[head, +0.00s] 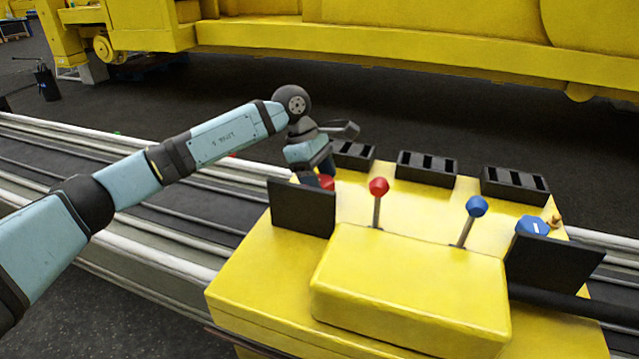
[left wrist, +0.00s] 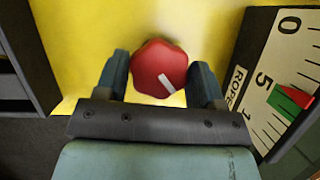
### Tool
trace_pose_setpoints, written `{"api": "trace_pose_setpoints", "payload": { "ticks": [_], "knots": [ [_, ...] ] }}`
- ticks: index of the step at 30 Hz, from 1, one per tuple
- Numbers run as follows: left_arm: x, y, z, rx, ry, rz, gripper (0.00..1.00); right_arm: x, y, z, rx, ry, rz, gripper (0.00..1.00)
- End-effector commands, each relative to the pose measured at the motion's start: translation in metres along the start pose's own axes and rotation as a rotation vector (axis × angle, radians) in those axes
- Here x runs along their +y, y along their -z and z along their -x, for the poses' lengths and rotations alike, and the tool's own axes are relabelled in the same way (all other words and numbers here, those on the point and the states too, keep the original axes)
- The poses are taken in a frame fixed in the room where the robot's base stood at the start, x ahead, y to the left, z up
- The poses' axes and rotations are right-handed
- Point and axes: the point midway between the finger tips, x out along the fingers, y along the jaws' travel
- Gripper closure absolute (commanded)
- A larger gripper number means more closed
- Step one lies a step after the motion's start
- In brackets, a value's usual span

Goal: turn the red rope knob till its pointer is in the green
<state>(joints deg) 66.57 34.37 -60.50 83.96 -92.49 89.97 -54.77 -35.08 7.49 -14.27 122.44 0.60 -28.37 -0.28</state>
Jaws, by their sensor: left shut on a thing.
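The red rope knob (left wrist: 160,68) sits on the yellow console, between the two fingers of my left gripper (left wrist: 160,80), which is shut on it. Its white mark points to the lower right in the left wrist view. The ROPE gauge (left wrist: 270,60) stands right of it, with a green band (left wrist: 283,101) near the 5. The red pointer (left wrist: 302,99) lies at the green band; its tip appears to overlap the band. In the head view the knob (head: 327,182) is partly hidden behind my left gripper (head: 322,172) and a black panel. My right gripper is not in view.
The yellow console (head: 250,265) also bears a red-topped lever (head: 379,187), a blue-topped lever (head: 476,207) and a blue knob (head: 531,227). Black panels stand at the left (head: 303,207) and right (head: 553,265). Black slotted boxes (head: 426,168) line the far edge.

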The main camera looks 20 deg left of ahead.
Motion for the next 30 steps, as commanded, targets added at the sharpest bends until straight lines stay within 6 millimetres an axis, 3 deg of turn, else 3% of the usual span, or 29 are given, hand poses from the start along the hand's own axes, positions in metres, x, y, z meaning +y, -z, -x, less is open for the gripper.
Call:
{"api": "trace_pose_setpoints", "payload": {
  "ticks": [6,15,30],
  "knots": [
    [0.0019,0.0003,-0.0007,0.001,0.07,-0.177,0.61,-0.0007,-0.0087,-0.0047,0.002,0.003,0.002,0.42],
    [0.002,-0.0003,0.0,0.001,0.146,-0.358,0.61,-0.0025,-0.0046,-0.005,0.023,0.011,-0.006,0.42],
    [0.0021,-0.0002,0.001,0.002,0.185,-0.45,0.61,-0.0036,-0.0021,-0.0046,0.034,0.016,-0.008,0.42]
  ]
}}
